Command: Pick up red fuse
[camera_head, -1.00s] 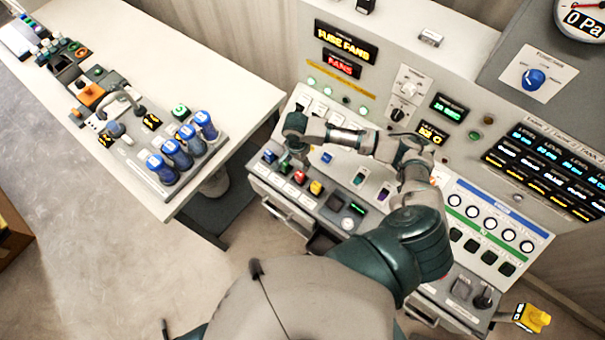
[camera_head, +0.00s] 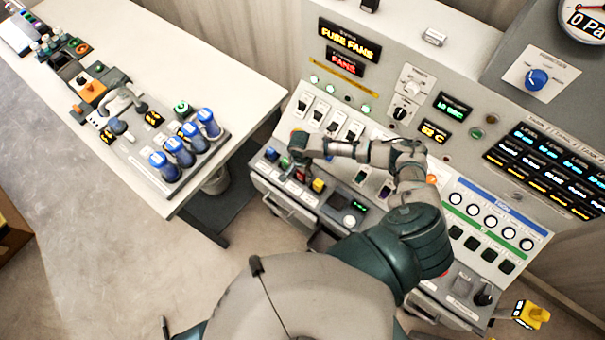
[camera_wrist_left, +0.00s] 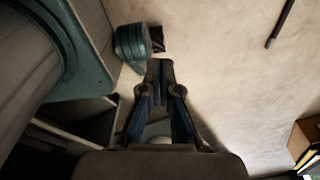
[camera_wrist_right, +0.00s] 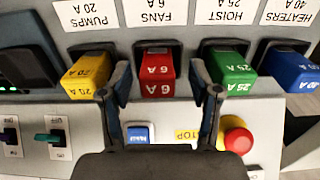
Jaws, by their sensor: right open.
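The red fuse (camera_wrist_right: 158,74), marked 6 A, sits in its slot under the FANS label in the right wrist view. In the head view the red fuse (camera_head: 303,174) is partly hidden by my right gripper (camera_head: 299,164). In the right wrist view my right gripper (camera_wrist_right: 161,88) is open, with one finger on each side of the red fuse in the picture. Whether the fingers touch it, I cannot tell. My left gripper (camera_wrist_left: 159,68) shows in the left wrist view with its fingertips together, nothing visible between them, above the floor.
A yellow fuse (camera_wrist_right: 87,74) and a green fuse (camera_wrist_right: 233,73) flank the red one closely, with a blue fuse (camera_wrist_right: 292,72) beyond. A blue button (camera_wrist_right: 139,133) and a red stop button (camera_wrist_right: 237,138) lie below. A table (camera_head: 215,65) with blue-capped items stands left.

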